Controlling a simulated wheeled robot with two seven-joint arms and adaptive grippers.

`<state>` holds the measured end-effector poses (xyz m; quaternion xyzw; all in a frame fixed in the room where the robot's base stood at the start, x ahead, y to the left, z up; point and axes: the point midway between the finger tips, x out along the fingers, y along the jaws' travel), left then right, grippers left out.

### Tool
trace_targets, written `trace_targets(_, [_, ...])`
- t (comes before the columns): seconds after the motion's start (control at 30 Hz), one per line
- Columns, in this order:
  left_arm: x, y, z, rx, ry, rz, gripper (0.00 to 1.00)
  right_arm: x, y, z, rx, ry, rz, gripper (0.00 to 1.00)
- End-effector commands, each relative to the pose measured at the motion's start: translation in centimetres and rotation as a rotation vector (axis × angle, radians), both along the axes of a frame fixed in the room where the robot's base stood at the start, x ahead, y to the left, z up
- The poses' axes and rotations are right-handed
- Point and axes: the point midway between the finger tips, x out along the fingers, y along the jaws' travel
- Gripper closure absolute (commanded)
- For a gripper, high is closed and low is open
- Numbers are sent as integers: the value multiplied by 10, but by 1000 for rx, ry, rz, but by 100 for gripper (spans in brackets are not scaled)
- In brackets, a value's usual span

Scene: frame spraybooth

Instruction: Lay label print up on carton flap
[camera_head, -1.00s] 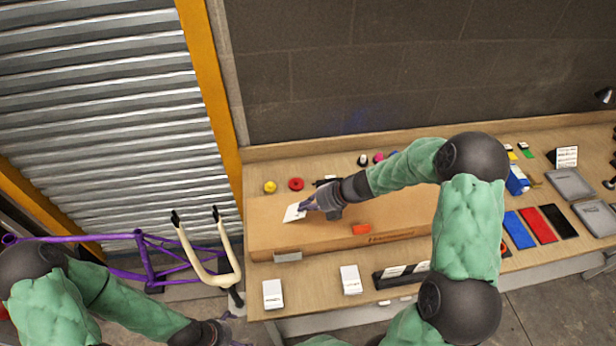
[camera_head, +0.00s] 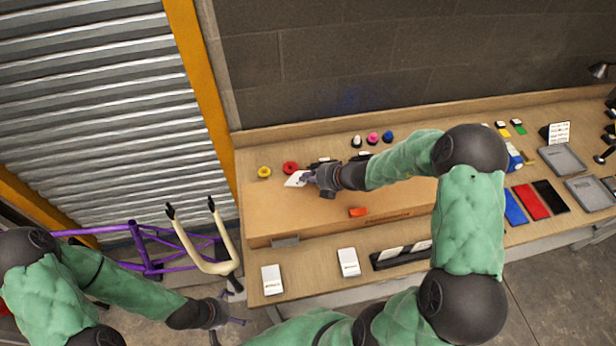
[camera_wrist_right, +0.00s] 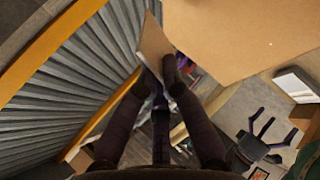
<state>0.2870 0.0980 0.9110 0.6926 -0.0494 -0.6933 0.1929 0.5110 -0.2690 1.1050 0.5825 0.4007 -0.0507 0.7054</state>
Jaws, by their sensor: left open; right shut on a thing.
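My right gripper (camera_head: 312,179) is shut on a white label (camera_head: 295,179), at or above the back left part of the brown carton (camera_head: 290,222). The label's lit face looks plain white; any print is too small to make out. In the right wrist view the label (camera_wrist_right: 153,48) stands out tan and shaded between the fingertips, beside the carton (camera_wrist_right: 240,35). I cannot tell whether it touches the carton. My left gripper (camera_head: 232,312) is open and empty, low beside the bench's left end.
A yellow ring (camera_head: 264,171) and a red ring (camera_head: 290,168) lie behind the carton. An orange item (camera_head: 358,212) is on the carton. White packs (camera_head: 271,279) (camera_head: 348,262) lie along the bench front. A purple frame with a cream fork (camera_head: 188,245) stands at left.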

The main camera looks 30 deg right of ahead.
Motion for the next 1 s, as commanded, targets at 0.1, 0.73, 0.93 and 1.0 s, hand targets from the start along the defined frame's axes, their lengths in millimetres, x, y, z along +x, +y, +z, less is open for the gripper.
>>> trace_targets(0.1, [0,0,-14,0,0,0,1,0,0,-14,0,0,0,100])
trace_targets(0.73, [0,0,-65,0,0,0,1,0,0,-65,0,0,0,100])
trace_targets(0.93, [0,0,-69,0,0,0,1,0,0,-69,-1,0,1,100])
trace_targets(1.0, [0,0,-69,0,0,0,1,0,0,-68,-1,0,1,100])
